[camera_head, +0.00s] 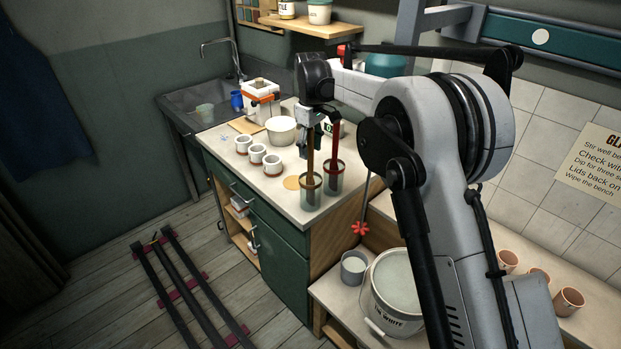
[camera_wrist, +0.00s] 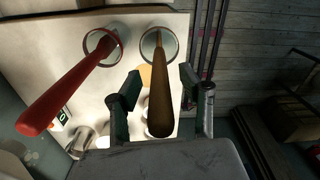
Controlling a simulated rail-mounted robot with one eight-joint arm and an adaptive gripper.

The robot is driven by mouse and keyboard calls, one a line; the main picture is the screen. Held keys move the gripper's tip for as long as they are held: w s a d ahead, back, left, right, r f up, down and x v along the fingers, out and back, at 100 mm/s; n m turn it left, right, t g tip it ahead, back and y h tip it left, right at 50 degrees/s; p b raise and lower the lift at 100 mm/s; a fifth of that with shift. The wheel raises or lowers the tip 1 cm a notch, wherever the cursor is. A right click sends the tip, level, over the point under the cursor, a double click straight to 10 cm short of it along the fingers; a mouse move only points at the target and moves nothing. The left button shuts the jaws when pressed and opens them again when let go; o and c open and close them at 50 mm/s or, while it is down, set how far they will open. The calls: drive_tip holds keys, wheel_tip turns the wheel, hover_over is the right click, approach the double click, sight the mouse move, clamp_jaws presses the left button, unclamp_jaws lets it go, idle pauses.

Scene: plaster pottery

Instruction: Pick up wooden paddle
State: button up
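The wooden paddle (camera_head: 309,153) stands upright in a clear jar (camera_head: 311,190) near the counter's front right corner. Its brown handle (camera_wrist: 160,95) points toward the wrist camera. My gripper (camera_head: 311,122) is above the jar at the handle's upper part. In the wrist view my gripper (camera_wrist: 157,88) is open, with one finger on each side of the handle and visible gaps to both. The paddle's lower end is inside the jar and hard to make out.
A red-handled tool (camera_head: 334,150) stands in a second jar (camera_head: 333,180) close to the right. Several white cups (camera_head: 257,153) and a white bowl (camera_head: 281,130) stand on the counter (camera_head: 235,160). A white bucket (camera_head: 395,285) is on the lower bench.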

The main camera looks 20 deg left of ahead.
drive_tip(key=shift+f, duration=0.35)
drive_tip(key=shift+c, duration=0.2)
clamp_jaws()
drive_tip(key=shift+r, duration=0.2)
